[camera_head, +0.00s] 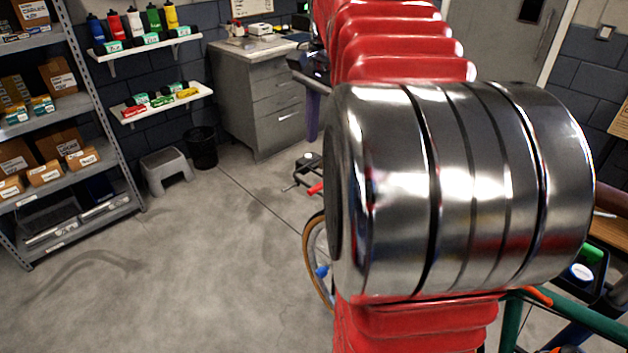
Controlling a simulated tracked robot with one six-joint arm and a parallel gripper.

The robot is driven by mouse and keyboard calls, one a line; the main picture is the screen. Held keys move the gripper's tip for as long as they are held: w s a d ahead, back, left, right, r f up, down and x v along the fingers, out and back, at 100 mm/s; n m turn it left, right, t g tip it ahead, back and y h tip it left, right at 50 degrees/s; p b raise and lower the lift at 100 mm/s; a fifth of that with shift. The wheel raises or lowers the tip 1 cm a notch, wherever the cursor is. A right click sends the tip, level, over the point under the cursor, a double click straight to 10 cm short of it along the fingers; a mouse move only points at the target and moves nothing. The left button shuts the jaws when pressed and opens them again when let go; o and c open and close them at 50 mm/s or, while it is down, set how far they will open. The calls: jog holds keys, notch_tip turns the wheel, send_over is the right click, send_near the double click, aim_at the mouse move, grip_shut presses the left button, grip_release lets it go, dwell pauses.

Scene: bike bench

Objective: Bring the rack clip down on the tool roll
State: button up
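I cannot make out the rack clip or the tool roll in the head view. My own arm, with red ribbed sleeves and a large shiny metal joint, fills the middle and right of the picture and hides much of what lies behind it. My gripper is not in view, so its state does not show. A green tube (511,322), which looks like part of a bike frame, shows at the lower right. Part of a wheel (308,262) shows left of my arm.
A black tray (601,294) with a green-capped item stands at the right edge. Metal shelving (108,133) with boxes stands at the left. A grey step stool (166,170), a black bin (202,148) and a drawer cabinet (262,100) stand at the back. The left-centre floor is clear.

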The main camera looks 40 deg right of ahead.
aim_at(316, 187)
jog(key=f, duration=0.8)
jog(key=w+f, duration=0.1)
jog(key=f, duration=0.3)
jog(key=shift+f, duration=0.25)
jog(key=shift+c, duration=0.3)
grip_shut()
